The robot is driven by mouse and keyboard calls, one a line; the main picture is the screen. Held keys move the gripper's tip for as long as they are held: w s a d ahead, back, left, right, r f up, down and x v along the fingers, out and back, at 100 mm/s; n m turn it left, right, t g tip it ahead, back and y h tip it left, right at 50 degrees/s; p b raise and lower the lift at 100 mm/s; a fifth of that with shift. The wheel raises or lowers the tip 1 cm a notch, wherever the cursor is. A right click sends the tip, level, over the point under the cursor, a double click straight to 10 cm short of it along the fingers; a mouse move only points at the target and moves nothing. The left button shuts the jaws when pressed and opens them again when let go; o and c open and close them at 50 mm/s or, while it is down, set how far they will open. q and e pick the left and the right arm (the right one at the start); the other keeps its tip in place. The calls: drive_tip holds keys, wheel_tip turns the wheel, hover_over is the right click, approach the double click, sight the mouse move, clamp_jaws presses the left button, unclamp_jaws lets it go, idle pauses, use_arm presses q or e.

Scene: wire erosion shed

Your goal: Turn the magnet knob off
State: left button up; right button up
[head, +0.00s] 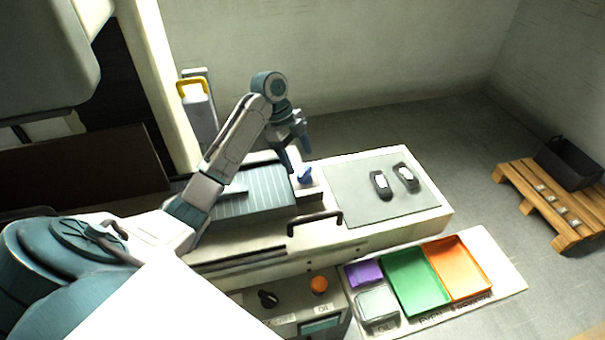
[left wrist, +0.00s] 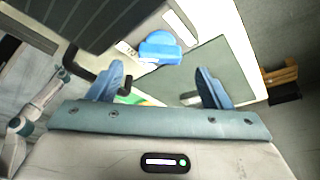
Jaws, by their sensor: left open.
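The magnet knob (head: 305,174) is blue and sits on the bench between the ribbed teal plate and the grey mat. In the left wrist view the knob (left wrist: 160,48) lies beyond the fingertips, near the middle. A small label with unreadable marks is beside it. My left gripper (head: 298,158) is open and empty, above the knob and apart from it. Its two blue fingers (left wrist: 160,76) show a wide gap in the left wrist view. My right arm shows at the left edge of that view; its jaws are too small to read.
A black handle (head: 315,219) stands up at the bench front. Two dark items (head: 380,185) lie on the grey mat (head: 345,193). Purple, green (head: 417,284) and orange trays stand in front, near an orange button (head: 319,284). A wooden pallet (head: 540,210) holds a black bin at right.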

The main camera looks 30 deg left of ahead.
sight(304, 171)
use_arm(q)
drive_tip(key=x, duration=0.3)
drive_tip(key=shift+d+f, duration=0.1)
drive_tip(key=shift+f, duration=0.05)
drive_tip(key=shift+d+f, duration=0.1)
drive_tip(key=shift+f, duration=0.3)
drive_tip(key=c, duration=1)
drive_tip(key=shift+p, duration=0.3)
use_arm(e)
drive_tip(key=shift+w+a+f, duration=0.15)
drive_tip(key=shift+w+a, duration=0.1)
drive_tip(key=shift+a, duration=0.15)
